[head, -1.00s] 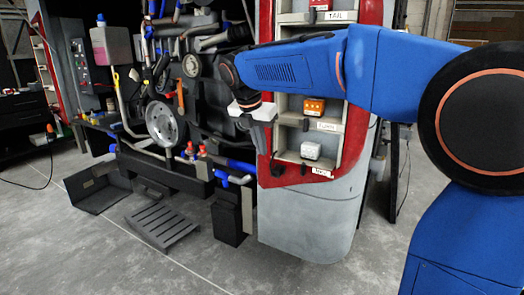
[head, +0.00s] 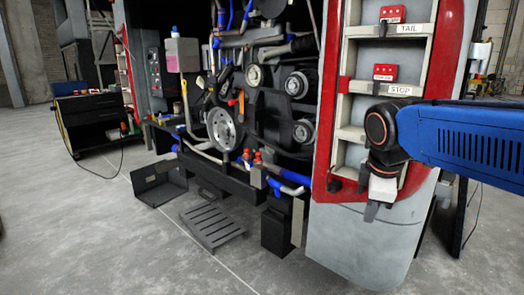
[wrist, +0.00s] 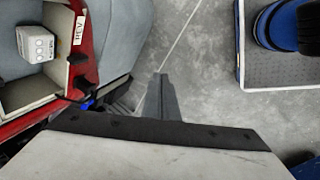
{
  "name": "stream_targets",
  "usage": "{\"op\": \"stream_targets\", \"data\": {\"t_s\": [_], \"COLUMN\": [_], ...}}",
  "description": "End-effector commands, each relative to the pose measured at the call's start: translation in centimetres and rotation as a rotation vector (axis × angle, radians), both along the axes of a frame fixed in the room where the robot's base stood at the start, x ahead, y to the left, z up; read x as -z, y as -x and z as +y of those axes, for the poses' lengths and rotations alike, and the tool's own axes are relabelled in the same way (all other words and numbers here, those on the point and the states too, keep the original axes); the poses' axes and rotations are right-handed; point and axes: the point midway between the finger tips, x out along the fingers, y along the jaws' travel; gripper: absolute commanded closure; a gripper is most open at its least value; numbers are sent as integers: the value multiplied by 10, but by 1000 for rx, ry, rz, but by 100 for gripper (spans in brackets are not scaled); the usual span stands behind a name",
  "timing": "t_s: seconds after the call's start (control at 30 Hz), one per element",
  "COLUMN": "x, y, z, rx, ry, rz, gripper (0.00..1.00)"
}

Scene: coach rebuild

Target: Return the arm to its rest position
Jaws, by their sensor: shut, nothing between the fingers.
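My gripper (head: 371,212) hangs pointing down in front of the lower part of the red-framed lamp panel (head: 323,178) in the head view. Its fingers are together and hold nothing. My blue arm (head: 465,142) reaches in from the right edge, roughly level. In the wrist view the closed dark fingers (wrist: 160,98) point out over the grey floor. The gripper's pale body fills the bottom of that view.
Red lamps sit in the TAIL (head: 393,14) and STOP (head: 384,73) compartments. A white lamp (wrist: 35,44) sits in the REV compartment, left in the wrist view. The engine bay (head: 265,90) is left of the panel. A slatted grate (head: 212,226) and black box (head: 277,230) occupy the floor.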

Motion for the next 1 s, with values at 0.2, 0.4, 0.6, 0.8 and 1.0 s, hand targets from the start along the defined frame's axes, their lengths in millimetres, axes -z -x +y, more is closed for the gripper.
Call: {"op": "stream_targets", "data": {"t_s": [0.2,0.4,0.6,0.8,1.0], "x": [40,81,113,123,123], "y": [66,118,151,159,159], "z": [-17,-24,-26,-26,-26], "rx": [401,764,1014,1095,1096], "ry": [-185,-356,-477,-517,-518], "rz": [-65,-112,-137,-145,-145], "gripper": [100,100,100,100,100]}}
